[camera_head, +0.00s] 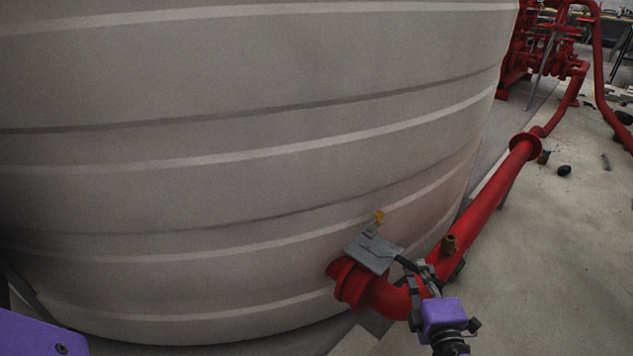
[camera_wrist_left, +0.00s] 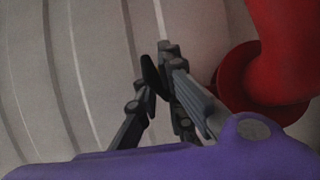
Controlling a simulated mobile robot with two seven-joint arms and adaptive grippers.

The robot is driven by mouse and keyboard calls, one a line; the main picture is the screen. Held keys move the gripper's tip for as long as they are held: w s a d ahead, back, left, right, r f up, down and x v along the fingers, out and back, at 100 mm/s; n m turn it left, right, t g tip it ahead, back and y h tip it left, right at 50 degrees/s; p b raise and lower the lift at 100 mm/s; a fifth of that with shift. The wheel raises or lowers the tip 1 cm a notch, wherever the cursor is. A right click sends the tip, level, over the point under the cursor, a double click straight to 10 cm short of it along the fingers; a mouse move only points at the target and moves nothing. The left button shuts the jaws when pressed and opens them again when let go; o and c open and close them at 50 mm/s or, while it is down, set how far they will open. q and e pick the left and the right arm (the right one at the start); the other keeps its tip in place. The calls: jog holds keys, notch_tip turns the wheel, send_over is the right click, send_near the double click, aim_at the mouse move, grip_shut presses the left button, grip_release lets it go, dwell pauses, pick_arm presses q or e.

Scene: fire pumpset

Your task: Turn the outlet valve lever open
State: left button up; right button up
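The red outlet pipe (camera_head: 388,299) leaves the grey tank (camera_head: 260,180) through a flange near the floor. A thin dark bar (camera_head: 408,264), perhaps the valve lever, runs from the plate's right edge toward my left gripper (camera_head: 421,279). In the left wrist view, the left gripper's fingertips (camera_wrist_left: 159,68) are close together in front of the tank wall. No lever shows clearly between them, and I cannot tell whether they touch it. My right gripper is not in view.
A red flange (camera_wrist_left: 239,83) stands close to the right of the left fingers. Bare concrete floor (camera_head: 560,260) lies on the right, with small dark objects farther back.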

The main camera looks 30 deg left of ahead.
pick_arm(q)
jog(key=o, duration=0.3)
jog(key=shift+w+r, duration=0.15)
jog(key=shift+w, duration=0.05)
jog(key=shift+o, duration=0.2)
jog(key=v, duration=0.7)
jog(key=shift+s, duration=0.35)
jog(key=shift+d, duration=0.1)
